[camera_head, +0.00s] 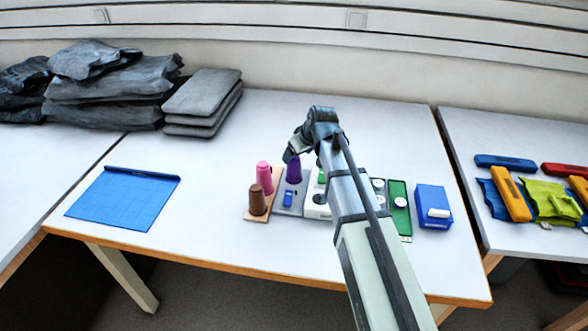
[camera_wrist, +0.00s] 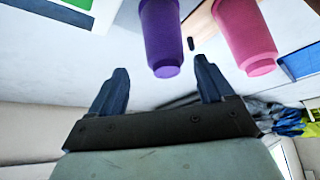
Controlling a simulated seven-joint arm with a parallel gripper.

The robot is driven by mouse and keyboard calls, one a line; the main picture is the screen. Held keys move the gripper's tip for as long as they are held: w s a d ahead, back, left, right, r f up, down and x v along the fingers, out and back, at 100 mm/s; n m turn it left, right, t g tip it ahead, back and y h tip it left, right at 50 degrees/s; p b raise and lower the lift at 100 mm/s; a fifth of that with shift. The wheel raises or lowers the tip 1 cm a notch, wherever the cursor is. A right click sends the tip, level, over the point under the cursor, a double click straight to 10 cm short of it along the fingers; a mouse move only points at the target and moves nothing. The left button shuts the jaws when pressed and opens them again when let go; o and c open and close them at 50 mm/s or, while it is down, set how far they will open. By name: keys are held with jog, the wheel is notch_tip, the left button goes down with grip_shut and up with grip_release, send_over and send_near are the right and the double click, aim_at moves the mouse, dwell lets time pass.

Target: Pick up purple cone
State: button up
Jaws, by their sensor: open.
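The purple cone (camera_head: 294,170) stands upright on a grey board among small items on the table. In the wrist view the purple cone (camera_wrist: 162,38) is just beyond the fingers, between their lines and nearer the right finger. My gripper (camera_head: 296,152) is at the top of the purple cone in the head view and partly covers it. In the wrist view my gripper (camera_wrist: 160,82) is open, with nothing between its two fingers. Whether a finger touches the cone cannot be told.
A pink cone (camera_head: 264,178) and a brown cone (camera_head: 257,200) stand close by on a wooden board; the pink cone (camera_wrist: 246,38) also shows in the wrist view. A blue block (camera_head: 289,198) lies in front. A blue box (camera_head: 433,206) is at right.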

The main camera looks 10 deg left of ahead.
aim_at(294, 167)
jog(key=shift+s+x, duration=0.15)
jog(key=shift+x, duration=1.15)
jog(key=shift+s+x, duration=0.15)
jog(key=shift+x, duration=1.15)
jog(key=shift+a, duration=0.15)
jog(key=c, duration=1.1)
